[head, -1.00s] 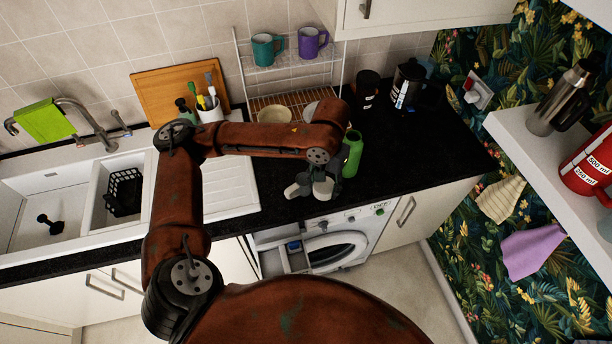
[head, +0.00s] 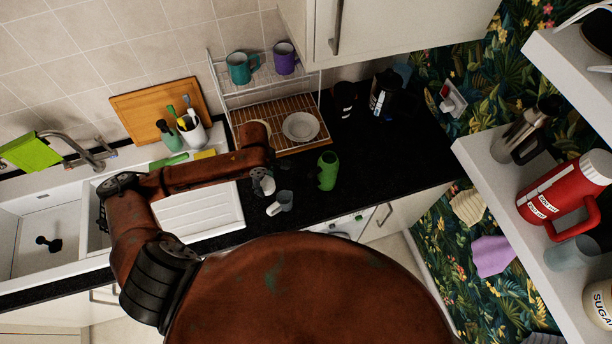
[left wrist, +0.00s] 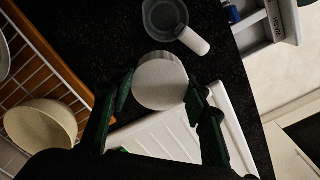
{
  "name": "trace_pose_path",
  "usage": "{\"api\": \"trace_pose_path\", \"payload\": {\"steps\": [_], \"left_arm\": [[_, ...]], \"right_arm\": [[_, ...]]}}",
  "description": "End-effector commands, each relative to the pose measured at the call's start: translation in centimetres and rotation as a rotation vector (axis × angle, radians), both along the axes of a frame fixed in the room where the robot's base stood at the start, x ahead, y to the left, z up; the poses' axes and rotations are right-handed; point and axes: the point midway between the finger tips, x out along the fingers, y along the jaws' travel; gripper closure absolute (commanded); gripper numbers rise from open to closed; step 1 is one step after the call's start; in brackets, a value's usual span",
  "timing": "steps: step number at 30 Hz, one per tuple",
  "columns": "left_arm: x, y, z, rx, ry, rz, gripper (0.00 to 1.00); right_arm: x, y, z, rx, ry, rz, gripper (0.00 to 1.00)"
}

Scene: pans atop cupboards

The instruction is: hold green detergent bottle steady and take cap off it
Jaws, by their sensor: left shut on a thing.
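The green detergent bottle (head: 327,172) stands upright on the black counter in the head view, with no white cap seen on its top. My left gripper (left wrist: 160,92) is shut on a white round piece (left wrist: 161,83) that looks like the cap. This piece also shows below the arm's end in the head view (head: 267,185). My left gripper is left of the bottle and apart from it; its fingers are mostly hidden by the arm in the head view. The bottle is not in the left wrist view. My right gripper is not in view.
A grey cup with a handle (head: 284,202) stands near the counter's front edge, close to the held piece. A dish rack (head: 240,122) with a plate (head: 300,126) is behind. The sink (head: 30,215) lies left. The black counter around the bottle is clear.

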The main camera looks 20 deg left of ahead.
Motion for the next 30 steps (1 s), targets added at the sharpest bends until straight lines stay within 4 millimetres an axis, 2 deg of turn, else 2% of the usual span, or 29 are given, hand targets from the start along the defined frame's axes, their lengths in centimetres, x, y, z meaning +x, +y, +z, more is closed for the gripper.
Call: {"api": "trace_pose_path", "payload": {"steps": [4, 9, 13, 17, 22, 25, 30], "left_arm": [[-0.4, 0.3, -2.4, 0.002, 0.006, 0.029, 0.87], [-0.4, 0.3, -5.3, 0.002, 0.004, 0.027, 0.87], [-0.3, 0.2, -6.4, 0.002, 0.002, 0.025, 0.87], [-0.3, 0.2, -7.5, 0.002, 0.003, 0.023, 0.87], [-0.3, 0.1, -9.8, 0.002, 0.003, 0.021, 0.87], [-0.2, 0.1, -10.1, 0.002, 0.0, 0.02, 0.87], [-0.2, 0.1, -10.1, 0.002, 0.001, 0.019, 0.87]], "right_arm": [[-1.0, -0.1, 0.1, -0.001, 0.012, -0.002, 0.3], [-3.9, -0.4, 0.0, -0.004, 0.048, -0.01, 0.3], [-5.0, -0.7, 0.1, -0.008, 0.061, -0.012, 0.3], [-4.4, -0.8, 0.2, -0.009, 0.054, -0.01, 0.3], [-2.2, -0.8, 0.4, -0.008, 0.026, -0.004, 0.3], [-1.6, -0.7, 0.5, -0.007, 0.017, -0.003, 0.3], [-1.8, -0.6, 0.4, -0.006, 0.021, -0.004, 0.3]]}}
